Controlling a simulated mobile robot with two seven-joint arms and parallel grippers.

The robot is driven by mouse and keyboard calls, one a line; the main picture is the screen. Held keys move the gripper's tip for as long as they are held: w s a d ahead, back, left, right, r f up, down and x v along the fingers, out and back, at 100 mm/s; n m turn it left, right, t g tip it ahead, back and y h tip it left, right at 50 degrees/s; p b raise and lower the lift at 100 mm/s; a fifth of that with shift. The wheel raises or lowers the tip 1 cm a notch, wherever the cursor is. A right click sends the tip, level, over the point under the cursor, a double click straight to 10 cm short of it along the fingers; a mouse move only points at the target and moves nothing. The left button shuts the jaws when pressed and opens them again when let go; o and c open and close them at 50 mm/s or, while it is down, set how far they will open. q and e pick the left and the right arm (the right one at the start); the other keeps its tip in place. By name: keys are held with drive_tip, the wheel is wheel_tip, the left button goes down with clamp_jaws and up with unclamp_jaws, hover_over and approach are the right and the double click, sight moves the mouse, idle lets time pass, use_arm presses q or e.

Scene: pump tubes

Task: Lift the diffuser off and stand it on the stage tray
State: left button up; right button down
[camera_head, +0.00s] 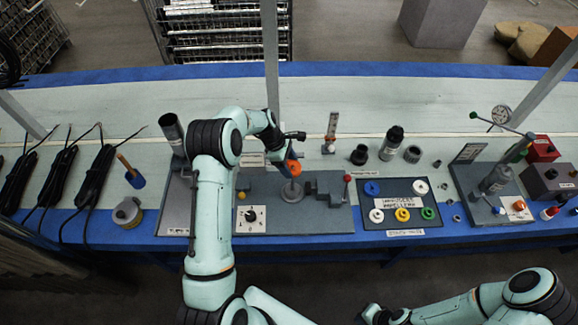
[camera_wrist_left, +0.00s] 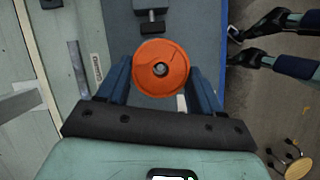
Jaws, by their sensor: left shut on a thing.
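My left gripper (camera_head: 288,157) is shut on an orange round part with a central hole, which I take to be the diffuser (camera_head: 294,167). In the left wrist view, the orange disc (camera_wrist_left: 161,67) sits between the two blue fingers. In the head view it appears just above a grey disc (camera_head: 291,191) on the pump fixture; I cannot tell the gap. The dark stage tray (camera_head: 386,218) is to the right, holding blue, white, yellow and green rings. My right gripper (camera_head: 378,316) is at the bottom edge, away from the bench; its finger opening is unclear.
A switch panel (camera_head: 250,219) lies in front. Black cylinders (camera_head: 391,143) stand behind the tray, and a gauge stand (camera_head: 493,180) is at the right.

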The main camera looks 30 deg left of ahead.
sight(289, 166)
use_arm(q)
drive_tip(key=shift+r, duration=2.3)
